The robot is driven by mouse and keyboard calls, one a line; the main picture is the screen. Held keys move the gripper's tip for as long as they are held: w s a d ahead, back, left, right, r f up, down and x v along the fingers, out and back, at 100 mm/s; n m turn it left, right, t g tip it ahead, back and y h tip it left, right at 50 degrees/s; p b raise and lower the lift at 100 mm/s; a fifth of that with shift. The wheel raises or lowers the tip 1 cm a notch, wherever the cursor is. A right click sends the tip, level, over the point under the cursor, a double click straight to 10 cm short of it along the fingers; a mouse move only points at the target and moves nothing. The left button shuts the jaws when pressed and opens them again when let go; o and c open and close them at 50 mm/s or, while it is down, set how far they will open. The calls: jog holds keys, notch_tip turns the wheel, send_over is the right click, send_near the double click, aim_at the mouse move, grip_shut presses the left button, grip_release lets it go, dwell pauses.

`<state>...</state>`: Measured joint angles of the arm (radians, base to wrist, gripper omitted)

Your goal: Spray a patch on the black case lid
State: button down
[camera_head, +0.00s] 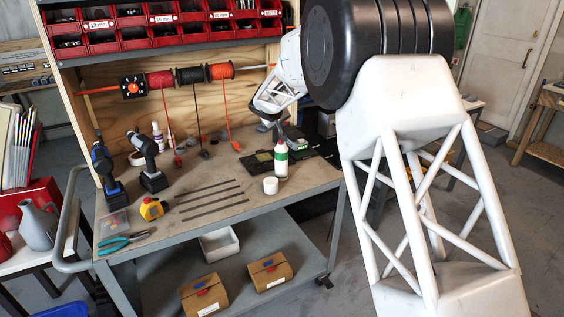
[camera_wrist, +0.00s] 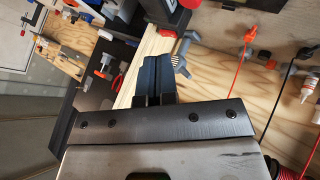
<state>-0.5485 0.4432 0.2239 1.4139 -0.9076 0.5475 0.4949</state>
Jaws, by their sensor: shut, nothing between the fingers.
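A white bottle with a green band and a reddish top (camera_head: 281,160) stands upright on the workbench, near its right end. A flat dark item (camera_head: 257,163) lies just left of it, and another dark shape (camera_head: 318,141) is behind and to the right. I cannot tell which of these, if any, is the black case lid. My gripper (camera_head: 266,124) is above the back of the bench, up and left of the bottle and apart from it. Its dark fingers (camera_wrist: 152,68) are together and empty in the wrist view.
A white cylinder (camera_head: 271,185) stands in front of the bottle. Cable spools (camera_head: 190,75) and red bins (camera_head: 135,37) are behind.

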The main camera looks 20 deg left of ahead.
jog(key=shift+r, duration=0.8)
dwell(0.7)
jog(key=shift+w+r+m, duration=0.1)
jog(key=shift+r+m, duration=0.1)
jog(key=shift+m, duration=0.1)
dwell(1.4)
jog(key=shift+r+m+g+h, duration=0.25)
jog(key=shift+r+m+h, duration=0.15)
jog(key=shift+m+h, duration=0.45)
jog(key=shift+r+m+g+h, duration=0.2)
jog(key=shift+r+m+h, duration=0.35)
jog(key=shift+m, duration=0.4)
jog(key=shift+r+m+g+h, duration=0.25)
jog(key=shift+r+m+h, duration=0.05)
jog(key=shift+m+h, duration=0.55)
jog(key=shift+f, duration=4.35)
